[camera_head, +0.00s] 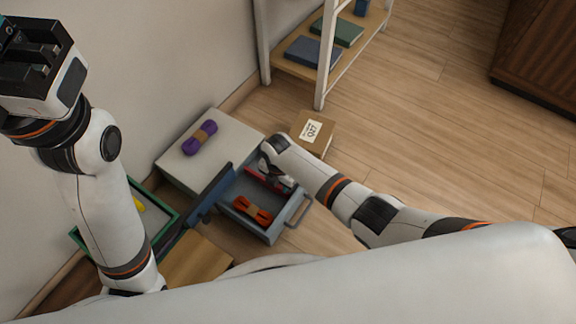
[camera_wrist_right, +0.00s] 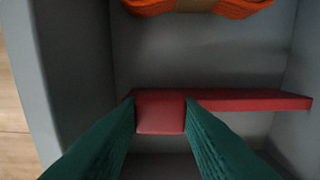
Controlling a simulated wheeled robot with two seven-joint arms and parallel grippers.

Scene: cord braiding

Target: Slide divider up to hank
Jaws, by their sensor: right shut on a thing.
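The open grey drawer (camera_head: 288,222) holds a red divider (camera_head: 256,178) and an orange hank (camera_head: 252,209). The divider's red tab (camera_wrist_right: 160,112) sits between the fingers of my right gripper (camera_wrist_right: 160,118), which is shut on it. In the right wrist view the divider (camera_wrist_right: 250,101) runs across the drawer. The orange hank (camera_wrist_right: 197,6) with its tan band lies apart from it, with bare drawer floor between them. My left gripper (camera_head: 32,62) is raised at the upper left, away from the drawer; its jaw state is unclear.
A purple hank (camera_head: 200,138) lies on the light cabinet top (camera_head: 180,166). A labelled brown box (camera_head: 322,145) stands behind the drawer. A green-rimmed tray (camera_head: 160,207) with a yellow item is at left.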

